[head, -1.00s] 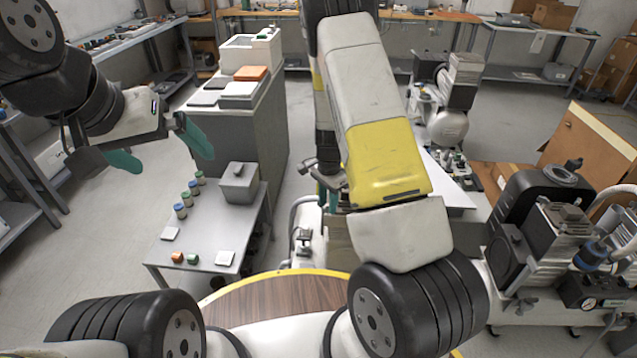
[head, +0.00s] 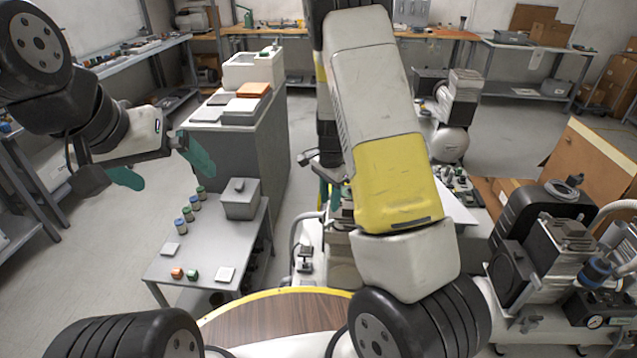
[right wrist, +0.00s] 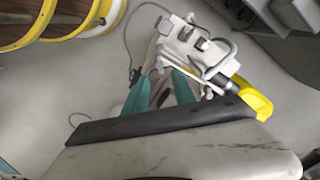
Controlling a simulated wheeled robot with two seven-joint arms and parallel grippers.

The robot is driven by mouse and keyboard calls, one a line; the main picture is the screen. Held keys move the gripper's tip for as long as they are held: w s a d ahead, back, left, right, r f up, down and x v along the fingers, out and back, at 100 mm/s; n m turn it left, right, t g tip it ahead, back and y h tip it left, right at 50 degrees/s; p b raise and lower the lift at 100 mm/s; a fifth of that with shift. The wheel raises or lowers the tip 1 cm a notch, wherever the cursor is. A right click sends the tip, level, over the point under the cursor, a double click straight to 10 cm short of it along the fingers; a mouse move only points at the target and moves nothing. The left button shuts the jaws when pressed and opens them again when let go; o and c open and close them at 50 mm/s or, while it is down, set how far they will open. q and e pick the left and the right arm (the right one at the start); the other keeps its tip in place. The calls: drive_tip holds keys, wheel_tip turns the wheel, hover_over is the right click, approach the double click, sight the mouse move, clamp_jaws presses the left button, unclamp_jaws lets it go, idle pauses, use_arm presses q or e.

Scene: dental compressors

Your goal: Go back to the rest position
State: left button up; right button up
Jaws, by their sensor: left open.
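My left gripper (head: 162,167) is at the left of the head view. Its two teal fingers are spread wide with nothing between them, in the air left of the small grey table. My right arm reaches forward through the middle of the head view, and its yellow and white link hides most of its gripper. In the right wrist view my right gripper (right wrist: 161,76) shows two teal fingers apart, with no held object visible. A white device with a yellow end (right wrist: 205,55) lies beyond the fingertips; I cannot tell the distance.
The small grey table (head: 205,250) holds a grey lidded box (head: 240,203), several small jars and flat pieces. A grey cabinet (head: 245,145) stands behind it. A black compressor (head: 535,225) is at the right. A round wooden top with yellow rim (head: 275,318) is near my base.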

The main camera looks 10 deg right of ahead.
drive_tip(key=s+a+r+n+t+y, duration=0.1)
drive_tip(key=s+r+n+t, duration=0.3)
drive_tip(key=r, duration=0.7)
drive_tip(key=s+a+r+n+g+y, duration=0.1)
drive_tip(key=s+a+r+n+y, duration=0.1)
drive_tip(key=s+r, duration=0.65)
drive_tip(key=s+r+n+t, duration=0.3)
drive_tip(key=s+r+n, duration=0.4)
drive_tip(key=s+r, duration=0.3)
drive_tip(key=shift+s+d+r+h, duration=0.25)
drive_tip(key=shift+s+r+h, duration=0.15)
drive_tip(key=shift+s, duration=0.4)
